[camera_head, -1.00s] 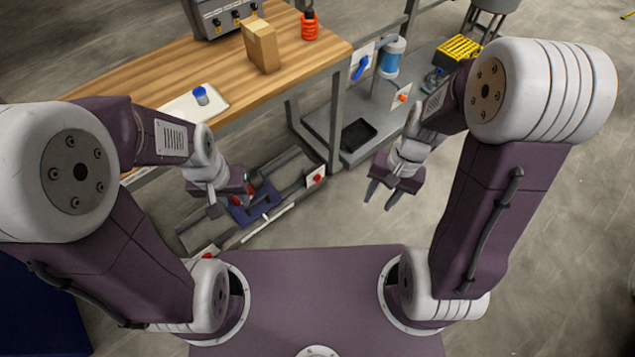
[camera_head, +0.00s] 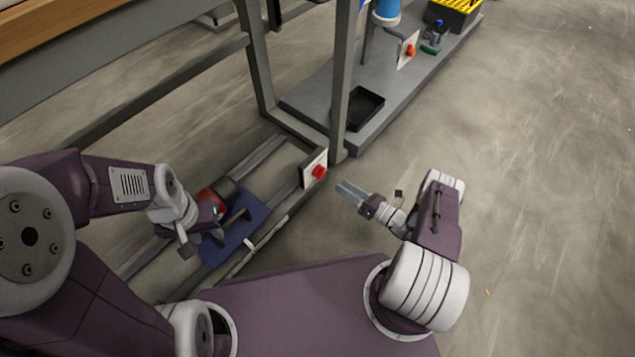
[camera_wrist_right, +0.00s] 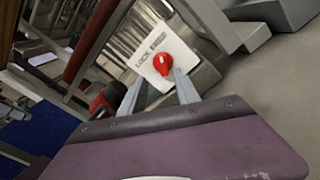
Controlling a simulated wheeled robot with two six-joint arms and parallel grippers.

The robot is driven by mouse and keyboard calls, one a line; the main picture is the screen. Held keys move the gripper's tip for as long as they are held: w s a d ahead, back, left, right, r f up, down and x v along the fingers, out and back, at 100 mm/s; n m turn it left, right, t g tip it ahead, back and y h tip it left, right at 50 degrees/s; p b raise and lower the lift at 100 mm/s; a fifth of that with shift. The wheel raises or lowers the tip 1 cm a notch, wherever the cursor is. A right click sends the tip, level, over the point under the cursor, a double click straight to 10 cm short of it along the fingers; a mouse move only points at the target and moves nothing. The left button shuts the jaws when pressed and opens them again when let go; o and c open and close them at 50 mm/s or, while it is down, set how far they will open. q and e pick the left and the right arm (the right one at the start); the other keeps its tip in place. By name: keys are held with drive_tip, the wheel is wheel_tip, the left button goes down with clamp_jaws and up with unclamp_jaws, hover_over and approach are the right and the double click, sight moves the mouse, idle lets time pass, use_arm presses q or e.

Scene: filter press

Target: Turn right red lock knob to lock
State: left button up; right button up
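The right red lock knob (camera_head: 319,171) is on a white plate (camera_head: 309,166) at the right end of the low metal frame. In the right wrist view the red knob (camera_wrist_right: 162,64) sits on its white plate (camera_wrist_right: 182,50), printed with lock and free wording. My right gripper (camera_head: 347,189) is close in front of the knob, apart from it in the head view. In the right wrist view its two fingers (camera_wrist_right: 158,90) are spread, with the knob just beyond and between their tips. My left gripper (camera_head: 200,245) is over the blue plate at the frame's left; its fingers are partly hidden.
The blue plate (camera_head: 235,232) and a dark red cylinder (camera_head: 222,192) lie on the low frame. A table leg (camera_head: 343,80) rises behind the knob. A grey platform (camera_head: 385,100) holds a black tray (camera_head: 364,109). The floor to the right is clear.

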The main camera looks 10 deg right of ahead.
sight(320, 172)
drive_tip(key=b+x, duration=0.4)
drive_tip(key=x, duration=0.5)
drive_tip(key=shift+w+d+b, duration=0.15)
drive_tip(key=shift+d+b, duration=0.05)
drive_tip(key=shift+b, duration=0.1)
drive_tip(key=shift+f, duration=0.1)
clamp_jaws()
